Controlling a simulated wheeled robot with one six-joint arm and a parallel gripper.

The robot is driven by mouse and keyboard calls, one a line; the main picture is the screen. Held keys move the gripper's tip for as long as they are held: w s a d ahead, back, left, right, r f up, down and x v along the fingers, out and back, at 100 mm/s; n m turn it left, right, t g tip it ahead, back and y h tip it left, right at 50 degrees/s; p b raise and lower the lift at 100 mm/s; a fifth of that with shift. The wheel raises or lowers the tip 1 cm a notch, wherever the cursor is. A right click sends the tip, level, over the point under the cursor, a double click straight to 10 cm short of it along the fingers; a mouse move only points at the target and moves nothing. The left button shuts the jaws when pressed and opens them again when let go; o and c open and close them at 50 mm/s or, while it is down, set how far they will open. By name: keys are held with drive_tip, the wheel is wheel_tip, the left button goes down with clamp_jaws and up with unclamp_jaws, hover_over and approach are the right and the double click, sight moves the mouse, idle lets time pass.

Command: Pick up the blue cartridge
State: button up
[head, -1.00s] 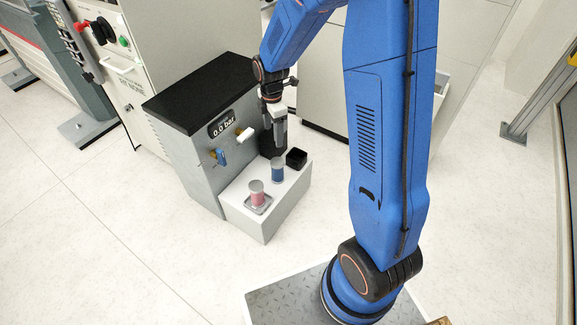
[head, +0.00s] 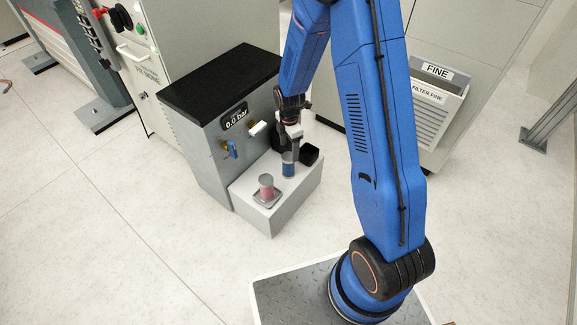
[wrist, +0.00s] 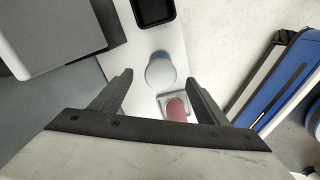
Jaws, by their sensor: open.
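The blue cartridge (head: 289,170) stands upright on the white ledge of the grey cabinet. In the wrist view its round grey top (wrist: 160,69) shows just beyond and between the fingertips. My gripper (head: 289,154) is open and right above the cartridge, its fingers pointing down and hiding part of its top. In the wrist view the open gripper (wrist: 159,80) has nothing between its jaws. I cannot tell whether the fingers reach down beside the cartridge.
A pink-red cartridge (head: 267,188) stands on a square grey plate (head: 275,201), close in front. A black open box (head: 310,155) sits just right of the blue one. The grey cabinet (head: 200,150) with a blue valve handle (head: 232,149) rises at the left. The floor in front is clear.

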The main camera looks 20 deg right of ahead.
sight(288, 156)
drive_tip(key=shift+s+a+f, duration=0.1)
drive_tip(key=shift+f, duration=1.55)
drive_tip(key=shift+s+a+f, duration=0.1)
drive_tip(key=shift+f, duration=1.5)
drive_tip(key=shift+c, duration=0.3)
drive_tip(key=c, duration=1.4)
drive_tip(key=shift+r, duration=0.1)
